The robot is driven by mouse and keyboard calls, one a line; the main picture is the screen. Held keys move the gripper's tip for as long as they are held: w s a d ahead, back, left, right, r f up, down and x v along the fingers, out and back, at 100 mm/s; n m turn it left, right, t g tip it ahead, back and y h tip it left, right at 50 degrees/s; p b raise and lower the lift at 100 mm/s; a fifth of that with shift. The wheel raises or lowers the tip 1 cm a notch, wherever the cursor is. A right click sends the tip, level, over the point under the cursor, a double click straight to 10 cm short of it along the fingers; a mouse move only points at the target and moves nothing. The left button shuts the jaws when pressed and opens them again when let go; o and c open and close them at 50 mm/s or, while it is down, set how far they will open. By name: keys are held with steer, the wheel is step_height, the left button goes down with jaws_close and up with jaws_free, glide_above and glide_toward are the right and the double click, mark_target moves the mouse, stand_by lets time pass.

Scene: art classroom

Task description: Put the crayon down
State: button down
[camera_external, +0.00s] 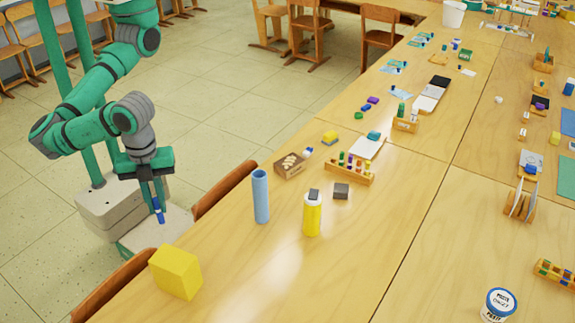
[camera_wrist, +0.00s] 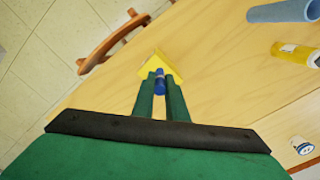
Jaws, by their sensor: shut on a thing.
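A blue crayon (camera_external: 159,212) is held between the fingers of my gripper (camera_external: 155,190). The gripper is shut on it, pointing down, left of the table's edge in the external view. In the wrist view the blue crayon (camera_wrist: 160,82) sits between the two green fingertips of my gripper (camera_wrist: 160,92). The wooden table (camera_external: 240,270) lies to the right of the gripper. A yellow block (camera_external: 175,272) stands on the table near its edge, and it also shows just beyond the fingertips in the wrist view (camera_wrist: 151,65).
A light blue cylinder (camera_external: 261,197) and a yellow bottle (camera_external: 312,215) stand upright on the table. A small dark block (camera_external: 341,191) and a rack of coloured pieces (camera_external: 350,172) are farther back. Chair backs (camera_external: 224,191) line the table's left edge. Bare tabletop lies around the yellow block.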

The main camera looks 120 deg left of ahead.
steer(key=shift+w+d+f, duration=0.5)
steer(key=shift+w+f, duration=0.15)
steer(key=shift+f, duration=0.85)
steer(key=shift+w+d+f, duration=0.45)
steer(key=shift+w+f, duration=0.25)
steer(key=shift+f, duration=0.8)
steer(key=shift+w+d+f, duration=0.5)
steer(key=shift+w+f, duration=0.15)
steer(key=shift+f, duration=0.85)
steer(key=shift+f, duration=0.1)
steer(key=c, duration=1.8)
jaws_free()
steer(key=shift+o, duration=0.2)
step_height(320, 180, up, 12)
